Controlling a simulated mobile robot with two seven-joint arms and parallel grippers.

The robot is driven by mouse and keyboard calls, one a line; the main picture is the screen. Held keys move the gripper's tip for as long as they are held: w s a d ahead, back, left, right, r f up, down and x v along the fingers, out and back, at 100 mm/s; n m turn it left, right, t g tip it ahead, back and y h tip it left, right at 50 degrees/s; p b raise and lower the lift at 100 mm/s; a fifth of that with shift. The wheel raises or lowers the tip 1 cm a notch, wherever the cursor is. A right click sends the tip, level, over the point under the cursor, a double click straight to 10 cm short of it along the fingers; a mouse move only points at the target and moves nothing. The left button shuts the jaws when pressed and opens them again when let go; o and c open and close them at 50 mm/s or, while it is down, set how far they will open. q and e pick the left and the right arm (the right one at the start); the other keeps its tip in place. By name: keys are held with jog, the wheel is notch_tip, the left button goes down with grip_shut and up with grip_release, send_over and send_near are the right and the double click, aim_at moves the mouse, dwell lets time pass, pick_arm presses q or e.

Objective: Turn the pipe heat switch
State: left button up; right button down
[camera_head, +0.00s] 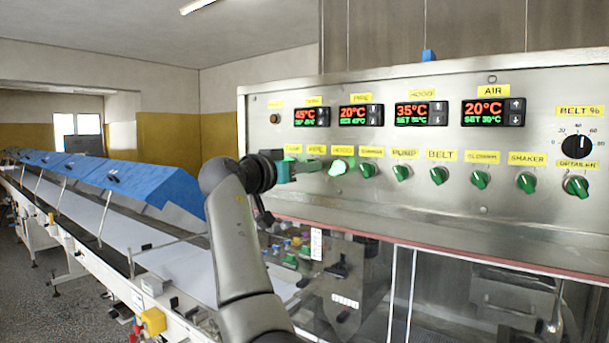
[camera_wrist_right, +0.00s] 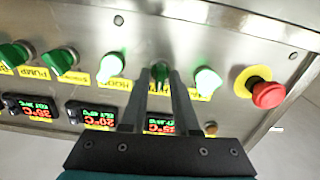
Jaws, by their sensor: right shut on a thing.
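The pipe heat switch (camera_wrist_right: 160,72) is a green knob on the steel panel, seen upside down in the right wrist view. It looks dark, while the knobs on both sides of it glow bright green. My right gripper (camera_wrist_right: 158,83) is shut on it, one finger on each side. In the head view my right gripper (camera_head: 298,168) reaches the panel below the yellow pipe label (camera_head: 317,149) and largely hides the switch. The pipe display (camera_head: 361,115) reads 20°C in red. My left gripper is not in view.
A lit green knob (camera_head: 338,167) sits right beside my gripper, and several darker knobs follow to the right. A red stop button on a yellow base (camera_wrist_right: 267,94) is on the other side. A conveyor with blue covers (camera_head: 150,180) runs at the left.

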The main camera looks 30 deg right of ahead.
jog(key=shift+m+b, duration=0.95)
jog(key=shift+m, duration=2.35)
jog(key=c, duration=0.9)
grip_release()
jog(key=b+v, duration=0.3)
jog(key=v, duration=1.2)
jog(key=shift+a, duration=0.15)
